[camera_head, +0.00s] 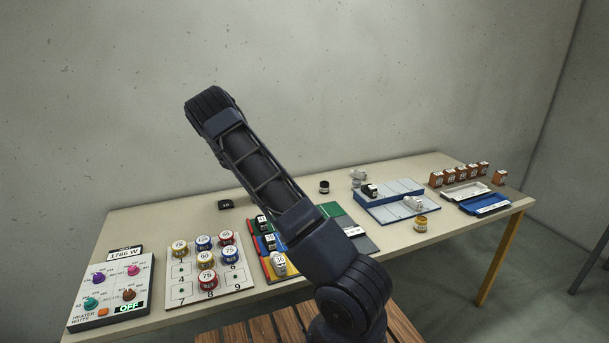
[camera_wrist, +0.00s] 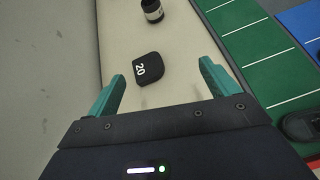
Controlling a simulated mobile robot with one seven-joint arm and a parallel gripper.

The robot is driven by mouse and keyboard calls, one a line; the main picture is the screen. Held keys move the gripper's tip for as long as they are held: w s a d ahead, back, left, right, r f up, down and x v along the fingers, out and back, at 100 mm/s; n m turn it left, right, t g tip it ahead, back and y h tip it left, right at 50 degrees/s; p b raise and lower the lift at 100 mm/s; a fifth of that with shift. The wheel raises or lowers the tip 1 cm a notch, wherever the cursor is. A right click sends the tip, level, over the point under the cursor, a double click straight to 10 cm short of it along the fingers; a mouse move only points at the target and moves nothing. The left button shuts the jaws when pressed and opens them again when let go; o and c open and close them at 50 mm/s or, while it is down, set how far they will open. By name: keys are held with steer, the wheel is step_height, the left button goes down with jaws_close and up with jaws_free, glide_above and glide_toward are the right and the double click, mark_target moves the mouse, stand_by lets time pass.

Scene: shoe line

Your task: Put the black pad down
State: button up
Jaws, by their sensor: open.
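The black pad (camera_head: 225,204) lies on the table's back edge area, marked with a white 20. In the wrist view the black pad (camera_wrist: 148,68) lies flat on the pale tabletop, just beyond and between the two teal fingers. My gripper (camera_wrist: 162,72) is open, with a finger to either side of the pad and clear gaps between. The fingers do not visibly touch it. In the head view my arm rises over the table and my fingers cannot be made out.
A small dark jar (camera_head: 324,187) stands to the right of the pad; it also shows in the wrist view (camera_wrist: 152,12). A coloured sectioned board (camera_head: 331,209) lies in front. A numbered board (camera_head: 184,291) with several labelled pots and a heater panel (camera_head: 92,310) are at left. Bare table surrounds the pad.

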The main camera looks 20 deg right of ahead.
steer(key=s+d+r+m+t+y, duration=0.1)
steer(key=s+r+m+y, duration=0.3)
steer(key=s+r, duration=0.75)
steer(key=s+d+r+m+y, duration=0.2)
steer(key=s+r+m+y, duration=0.25)
steer(key=s+r, duration=0.75)
steer(key=s+a+r+m+t+y, duration=0.1)
steer(key=s+a+m, duration=0.1)
steer(key=s, duration=0.8)
steer(key=s+a+r+m+t+y, duration=0.1)
steer(key=s+a+m+t, duration=0.1)
steer(key=s, duration=0.8)
steer(key=s+a+r+m+t+y, duration=0.1)
steer(key=s+a+r+m, duration=0.1)
steer(key=s, duration=0.8)
steer(key=shift+m+t, duration=0.3)
steer(key=shift+m, duration=0.15)
stand_by(2.2)
